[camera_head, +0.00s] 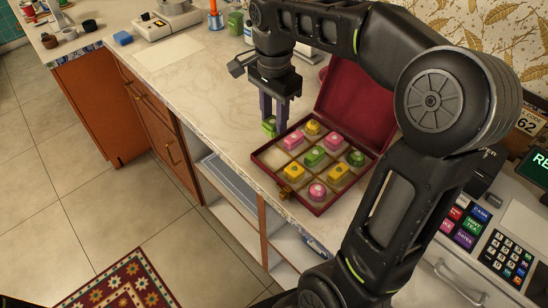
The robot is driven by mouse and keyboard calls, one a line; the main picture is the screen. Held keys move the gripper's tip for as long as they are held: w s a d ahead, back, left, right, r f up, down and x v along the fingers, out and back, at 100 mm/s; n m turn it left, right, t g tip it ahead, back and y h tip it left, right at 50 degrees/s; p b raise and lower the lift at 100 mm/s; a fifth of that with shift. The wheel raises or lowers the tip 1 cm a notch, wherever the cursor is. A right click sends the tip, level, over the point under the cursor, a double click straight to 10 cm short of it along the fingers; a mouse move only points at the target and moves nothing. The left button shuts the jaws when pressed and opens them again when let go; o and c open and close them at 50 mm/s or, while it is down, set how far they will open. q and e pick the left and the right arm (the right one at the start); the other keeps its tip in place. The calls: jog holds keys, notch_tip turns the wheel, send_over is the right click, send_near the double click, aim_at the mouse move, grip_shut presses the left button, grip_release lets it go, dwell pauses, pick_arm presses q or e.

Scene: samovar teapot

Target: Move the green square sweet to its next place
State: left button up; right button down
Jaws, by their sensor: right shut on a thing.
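My right gripper (270,120) points down over the counter. It is shut on a green square sweet (268,128), held just outside the far left side of the sweets box. The open dark red box (256,159) has a grid of compartments. Another green square sweet (315,156) sits in its middle compartment. Pink, yellow and green sweets, square and round, fill the others, except the left corner compartment (271,157), which looks empty. Whether the held sweet touches the counter is hard to tell. My left gripper is not in view.
The box's raised lid (352,105) stands behind it, close to my right arm. The cash register (490,235) is at right. The counter left of the box (215,105) is clear.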

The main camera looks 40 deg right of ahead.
jog(key=shift+f, duration=3.1)
jog(key=shift+f, duration=0.1)
jog(key=shift+f, duration=1.75)
jog(key=shift+f, duration=0.15)
jog(key=c, duration=1.3)
grip_release()
jog(key=shift+o, duration=0.2)
